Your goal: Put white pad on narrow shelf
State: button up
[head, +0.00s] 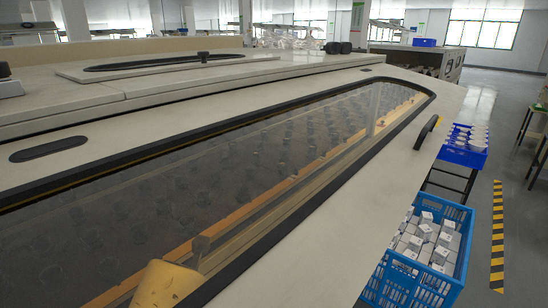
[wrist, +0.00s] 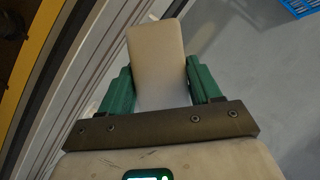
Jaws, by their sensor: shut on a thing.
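The white pad (wrist: 156,48) is a pale, flat, rounded block in the wrist view. It stands out between the green fingers of my gripper (wrist: 160,82). The fingers are shut on its near part, one on each side, and its far end is free. Neither my gripper nor the pad can be made out in the head view. I cannot pick out the narrow shelf for certain in either view.
A long machine with a dark glass window (head: 230,165) fills the head view. A blue crate of small white boxes (head: 467,212) stands on the right, with a blue tray (head: 470,158) beyond it. Grey floor with a yellow-black stripe (head: 497,235) lies open at far right.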

jog(key=w+d+f+m+g+h, duration=0.3)
jog(key=d+f+m, duration=0.2)
jog(key=d+m, duration=0.35)
jog(key=w+d+f+m+g+h, duration=0.2)
jog(key=w+d+f+m+h, duration=0.15)
jog(key=d+m, duration=0.45)
jog(key=s+d+f+m+g+y, duration=0.3)
jog(key=d+f+m+g, duration=0.15)
jog(key=d+m, duration=0.45)
jog(key=s+d+f+m+g+y, duration=0.25)
jog(key=d+f+m, duration=0.25)
jog(key=d+m, duration=0.5)
jog(key=s+a+r+m+p, duration=0.1)
jog(key=s+a+r+p, duration=0.1)
jog(key=s+r+p, duration=0.6)
notch_tip(320, 180, up, 4)
jog(key=p, duration=0.8)
jog(key=shift+s+a+r+m, duration=0.2)
jog(key=shift+s+a+m, duration=0.05)
jog(key=shift+m, duration=0.1)
